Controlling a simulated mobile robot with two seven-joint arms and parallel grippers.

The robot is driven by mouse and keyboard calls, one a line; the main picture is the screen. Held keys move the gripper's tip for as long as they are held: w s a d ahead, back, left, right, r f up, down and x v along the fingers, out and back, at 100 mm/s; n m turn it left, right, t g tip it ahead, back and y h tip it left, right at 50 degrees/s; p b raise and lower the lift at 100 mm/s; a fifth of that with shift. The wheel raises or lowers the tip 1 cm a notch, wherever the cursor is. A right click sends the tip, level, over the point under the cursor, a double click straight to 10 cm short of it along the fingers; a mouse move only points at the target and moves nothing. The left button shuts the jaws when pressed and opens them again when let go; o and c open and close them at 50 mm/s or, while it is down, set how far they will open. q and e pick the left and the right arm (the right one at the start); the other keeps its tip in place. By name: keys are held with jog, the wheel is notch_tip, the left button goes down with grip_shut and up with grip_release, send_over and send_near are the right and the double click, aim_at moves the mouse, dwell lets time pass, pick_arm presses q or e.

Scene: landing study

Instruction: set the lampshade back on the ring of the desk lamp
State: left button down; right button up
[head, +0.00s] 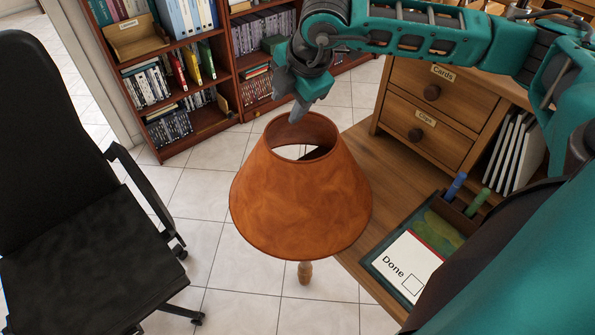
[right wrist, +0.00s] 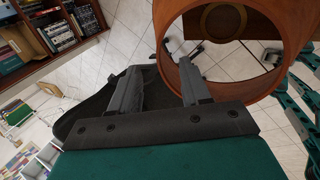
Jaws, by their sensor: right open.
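The orange-brown lampshade (head: 300,205) stands roughly upright in the head view, its narrow open top up and its wide rim down. It also shows in the right wrist view (right wrist: 296,35), where I look into its opening. My right gripper (head: 297,110) is at the shade's top rim. Its fingers (right wrist: 155,78) are apart, one overlapping the opening, the other outside it. My left gripper is out of view.
The wooden desk (head: 372,165) carries a drawer unit (head: 440,108) and a tray (head: 375,262) with a "Done" card (head: 405,268) and pens. A black office chair (head: 85,225) stands at left. A bookcase (head: 225,75) stands behind. Tiled floor between them is free.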

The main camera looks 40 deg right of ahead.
aim_at(278, 133)
jog(key=x, duration=0.3)
jog(key=shift+f, duration=0.15)
jog(key=x, duration=0.4)
jog(key=shift+a+p, duration=0.4)
jog(key=shift+w+f, duration=0.3)
jog(key=shift+f, duration=0.3)
jog(key=shift+c, duration=0.5)
grip_shut()
